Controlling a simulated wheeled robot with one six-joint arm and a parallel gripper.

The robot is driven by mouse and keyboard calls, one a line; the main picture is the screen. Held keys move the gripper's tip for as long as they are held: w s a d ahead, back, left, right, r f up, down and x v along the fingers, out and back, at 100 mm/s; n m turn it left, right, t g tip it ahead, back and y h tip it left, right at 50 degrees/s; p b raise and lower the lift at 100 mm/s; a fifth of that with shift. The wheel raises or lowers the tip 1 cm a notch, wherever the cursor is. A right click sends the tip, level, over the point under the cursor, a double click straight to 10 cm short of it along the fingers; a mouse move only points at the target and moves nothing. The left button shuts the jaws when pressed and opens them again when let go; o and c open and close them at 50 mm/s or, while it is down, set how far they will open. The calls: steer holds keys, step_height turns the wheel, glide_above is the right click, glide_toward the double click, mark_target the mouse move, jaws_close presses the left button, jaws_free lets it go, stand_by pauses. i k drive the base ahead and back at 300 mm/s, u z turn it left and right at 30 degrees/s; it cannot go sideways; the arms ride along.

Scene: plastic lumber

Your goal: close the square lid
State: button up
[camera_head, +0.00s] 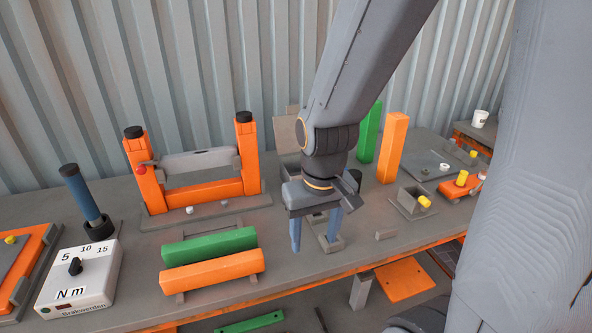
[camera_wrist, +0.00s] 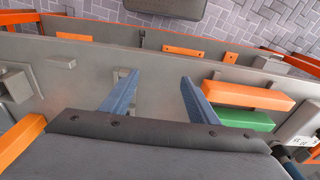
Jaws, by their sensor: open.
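A grey-beige square panel (camera_head: 285,132), which looks like the square lid, stands raised at the back of the bench, behind my arm. Its lower part and what it is hinged to are largely hidden by the arm. My gripper (camera_head: 314,244) points down over the bench in front of the panel. Its two blue fingers are apart with nothing between them, and they also show in the wrist view (camera_wrist: 159,77). The lid cannot be made out in the wrist view.
Green (camera_head: 210,246) and orange (camera_head: 212,271) bars lie left of my gripper. An orange frame (camera_head: 152,180) stands behind them. Upright green (camera_head: 368,135) and orange (camera_head: 392,148) posts and a small open grey box (camera_head: 408,207) stand to the right. Bench space in front is mostly clear.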

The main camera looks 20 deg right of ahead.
mark_target(284, 126)
steer(key=u, duration=0.55)
steer(key=k, duration=1.3)
steer(key=z, duration=0.1)
steer(key=i, duration=0.6)
steer(key=z, duration=0.65)
steer(key=i, duration=1.35)
steer(key=u, duration=0.2)
